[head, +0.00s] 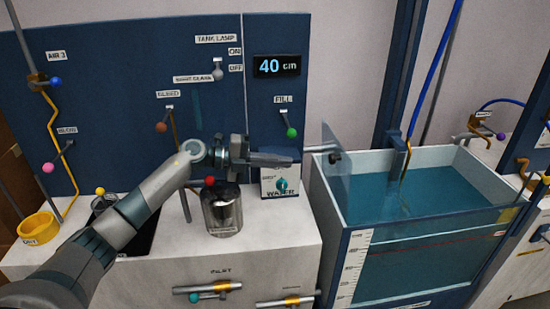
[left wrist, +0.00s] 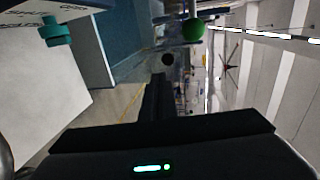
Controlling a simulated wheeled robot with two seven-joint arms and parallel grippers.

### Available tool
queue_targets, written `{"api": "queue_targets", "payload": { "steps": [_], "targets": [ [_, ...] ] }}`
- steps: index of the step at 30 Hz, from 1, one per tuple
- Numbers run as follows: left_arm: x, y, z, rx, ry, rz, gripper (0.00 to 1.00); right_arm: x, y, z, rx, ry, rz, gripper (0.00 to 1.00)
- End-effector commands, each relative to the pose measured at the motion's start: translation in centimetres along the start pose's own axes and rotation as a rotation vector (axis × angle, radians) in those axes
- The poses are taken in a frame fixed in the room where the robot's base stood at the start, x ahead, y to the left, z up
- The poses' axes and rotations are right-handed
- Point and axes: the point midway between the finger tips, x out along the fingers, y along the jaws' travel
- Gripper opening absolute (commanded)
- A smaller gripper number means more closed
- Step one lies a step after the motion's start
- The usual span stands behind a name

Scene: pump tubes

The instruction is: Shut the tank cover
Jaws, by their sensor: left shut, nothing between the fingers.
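The tank (head: 430,155) stands at the right in the head view and holds blue-green water. Its cover, a see-through panel (head: 338,183), stands about upright along the tank's left edge, so the top is open. A dark round knob (head: 335,157) sits on the cover; a dark round spot in the left wrist view (left wrist: 167,60) looks like the same knob. My left gripper (head: 297,156) is shut and empty, left of the cover, pointing right towards the knob with a small gap. Its dark fingers (left wrist: 157,95) show in the left wrist view. My right gripper is out of view.
A green-tipped FILL lever (head: 291,132) is just above my left gripper, and the WATER dial (head: 281,184) just below. A dark jar with a red knob (head: 222,210) stands below the wrist. A post with a spout (head: 397,150) rises at the tank's back.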

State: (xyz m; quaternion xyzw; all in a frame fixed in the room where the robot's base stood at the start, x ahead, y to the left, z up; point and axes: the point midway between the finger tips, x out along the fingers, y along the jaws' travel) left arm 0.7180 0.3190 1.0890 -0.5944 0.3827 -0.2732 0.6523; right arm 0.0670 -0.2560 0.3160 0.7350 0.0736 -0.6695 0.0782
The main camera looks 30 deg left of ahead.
Motion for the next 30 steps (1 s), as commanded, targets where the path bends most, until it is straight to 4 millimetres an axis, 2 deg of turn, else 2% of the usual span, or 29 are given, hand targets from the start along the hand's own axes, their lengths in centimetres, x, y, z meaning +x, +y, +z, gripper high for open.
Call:
{"api": "queue_targets", "payload": {
  "steps": [1, 9, 15, 21, 30],
  "targets": [
    [0.9, -0.5, -0.1, -0.002, 0.002, -0.003, 0.00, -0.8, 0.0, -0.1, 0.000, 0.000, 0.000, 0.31],
    [5.7, -0.5, 0.0, -0.002, 0.001, -0.003, 0.00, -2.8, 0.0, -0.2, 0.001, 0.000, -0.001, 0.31],
    [8.6, -1.2, 0.0, -0.001, 0.000, -0.003, 0.00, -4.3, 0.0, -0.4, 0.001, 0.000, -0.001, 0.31],
    [10.1, -1.4, 0.0, -0.001, 0.000, -0.002, 0.00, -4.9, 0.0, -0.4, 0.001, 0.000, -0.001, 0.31],
    [10.4, -1.3, 0.0, 0.000, -0.001, 0.000, 0.00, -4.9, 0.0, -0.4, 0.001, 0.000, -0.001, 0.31]
  ]
}}
